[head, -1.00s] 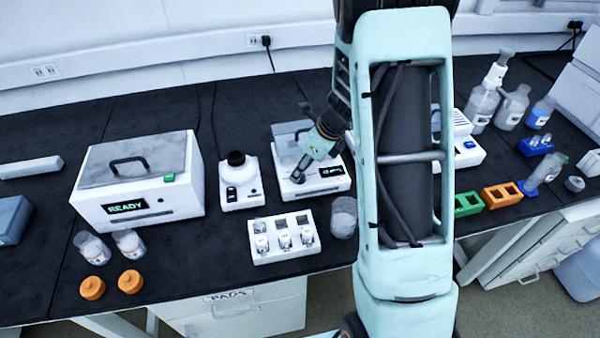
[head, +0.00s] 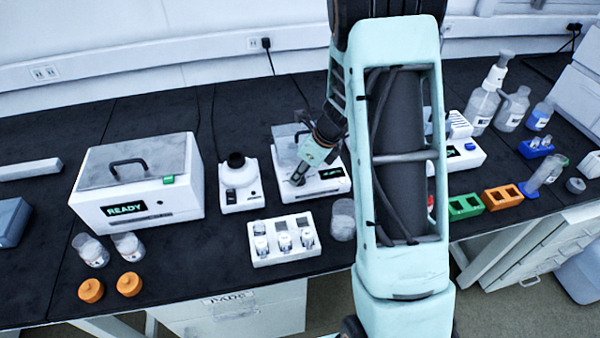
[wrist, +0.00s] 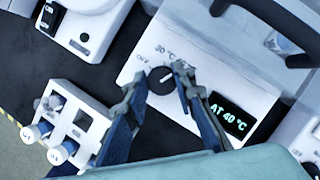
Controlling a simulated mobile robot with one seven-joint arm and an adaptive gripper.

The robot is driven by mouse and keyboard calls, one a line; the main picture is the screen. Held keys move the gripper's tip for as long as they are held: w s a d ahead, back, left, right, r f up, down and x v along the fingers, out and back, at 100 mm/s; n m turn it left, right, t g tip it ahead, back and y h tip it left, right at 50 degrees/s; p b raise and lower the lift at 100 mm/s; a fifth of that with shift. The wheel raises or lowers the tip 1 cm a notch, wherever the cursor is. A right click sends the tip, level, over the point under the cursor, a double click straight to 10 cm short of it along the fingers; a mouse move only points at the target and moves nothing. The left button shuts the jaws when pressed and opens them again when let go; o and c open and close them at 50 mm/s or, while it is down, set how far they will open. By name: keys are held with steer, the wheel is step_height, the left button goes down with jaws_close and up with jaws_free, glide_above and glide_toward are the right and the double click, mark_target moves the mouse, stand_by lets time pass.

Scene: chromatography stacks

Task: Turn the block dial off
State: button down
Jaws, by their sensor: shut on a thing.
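The block dial (wrist: 159,80) is a small black knob with a light pointer mark, on the white front of the heating block (wrist: 195,48). OFF is printed to its left and 30 °C above it; a further label is partly hidden by a finger. The pointer mark leans right, away from OFF. The block's display (wrist: 228,114) reads AT 40 °C in green. My gripper (wrist: 161,78) is shut on the dial, one finger on each side. In the head view my gripper (head: 298,180) is at the front of the block (head: 326,187).
A white vial rack (head: 283,255) with several vials stands just in front, and a beaker (head: 342,222) is beside it. A larger box reading READY (head: 185,200) is further left.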

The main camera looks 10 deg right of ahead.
steer(key=shift+n, duration=0.3)
steer(key=n, duration=0.2)
steer(key=n+g, duration=0.1)
steer(key=shift+w+d+n+g+y+p, duration=0.1)
steer(key=shift+n+g+y+p, duration=0.2)
steer(key=shift+n+p, duration=0.1)
steer(key=n+g, duration=0.1)
steer(key=n, duration=0.1)
steer(key=n+g, duration=0.1)
steer(key=n, duration=0.2)
steer(key=shift+w, duration=0.1)
steer(key=n+g, duration=0.1)
steer(key=n, duration=0.2)
steer(key=n+g, duration=0.1)
steer(key=n, duration=0.1)
steer(key=shift+w+n+p, duration=0.1)
steer(key=shift+n+p, duration=0.25)
steer(key=shift+n, duration=0.05)
steer(key=n+g+h, duration=0.1)
steer(key=n, duration=0.3)
steer(key=shift+n, duration=0.3)
steer(key=c, duration=1.6)
jaws_free()
steer(key=shift+h, duration=0.3)
